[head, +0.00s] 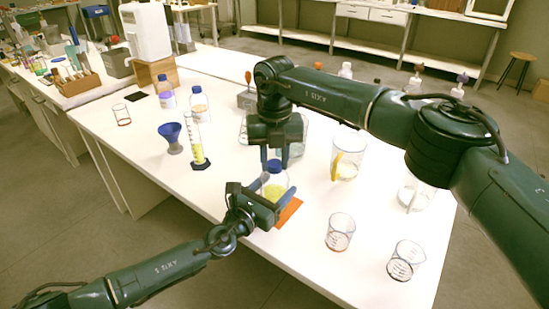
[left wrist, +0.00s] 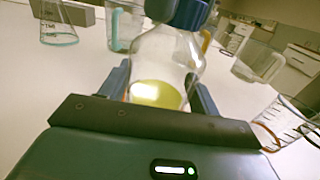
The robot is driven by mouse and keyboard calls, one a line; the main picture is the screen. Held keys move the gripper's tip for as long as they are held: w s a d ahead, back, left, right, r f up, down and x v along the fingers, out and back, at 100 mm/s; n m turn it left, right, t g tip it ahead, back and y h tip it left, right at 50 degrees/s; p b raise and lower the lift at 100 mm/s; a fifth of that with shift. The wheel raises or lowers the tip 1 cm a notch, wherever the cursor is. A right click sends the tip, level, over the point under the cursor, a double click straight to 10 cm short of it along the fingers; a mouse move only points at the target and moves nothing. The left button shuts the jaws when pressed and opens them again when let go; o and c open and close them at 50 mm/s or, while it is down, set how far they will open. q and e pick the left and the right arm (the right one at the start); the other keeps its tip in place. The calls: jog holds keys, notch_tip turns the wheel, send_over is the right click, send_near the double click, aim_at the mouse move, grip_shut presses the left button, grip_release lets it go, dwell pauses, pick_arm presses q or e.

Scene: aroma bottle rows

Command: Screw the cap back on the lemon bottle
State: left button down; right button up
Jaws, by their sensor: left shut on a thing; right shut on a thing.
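The lemon bottle (head: 274,188) is clear glass with yellow liquid in the bottom. It stands upright at an orange mat (head: 290,211) near the table's front edge. My left gripper (head: 268,187) is shut around its body; the bottle also fills the middle of the left wrist view (left wrist: 165,65). A blue cap (head: 274,166) is at the bottle's mouth, and shows at the top of the left wrist view (left wrist: 178,10). My right gripper (head: 275,160) reaches down from above and is shut on the cap. I cannot tell how far the threads are engaged.
A blue funnel (head: 170,138) and a cylinder with yellow liquid (head: 197,150) stand to the left. Blue-capped bottles (head: 199,106) are behind them. A large beaker (head: 347,155) and two small beakers (head: 340,232) (head: 405,260) stand to the right. The table's front-left is clear.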

jog(key=m, duration=0.6)
jog(key=o, duration=1.1)
jog(key=shift+r, duration=2.25)
jog(key=shift+c, duration=0.2)
